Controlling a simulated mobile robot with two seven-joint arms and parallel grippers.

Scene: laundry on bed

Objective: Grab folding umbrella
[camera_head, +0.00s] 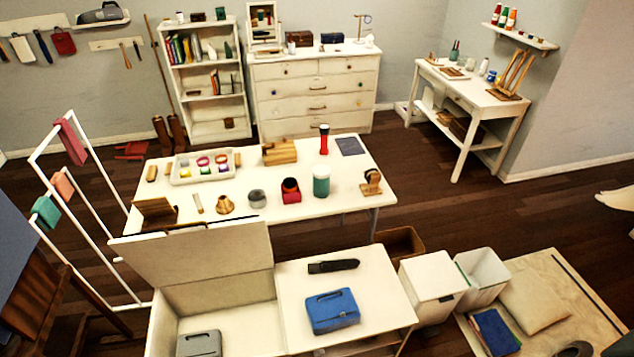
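A slim black item, which looks like the folded umbrella (333,266), lies flat on the white top of a low cabinet (382,290) in the front middle. It lies roughly left to right, just behind a blue case (333,311), with a small gap between them. Nothing covers it. Neither of my grippers can be made out in this view.
Left of the cabinet top, a raised lid (200,262) stands over an open compartment holding a grey case (199,344). Behind is a white table (350,190) with several items. White bins (432,284) stand to the right.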

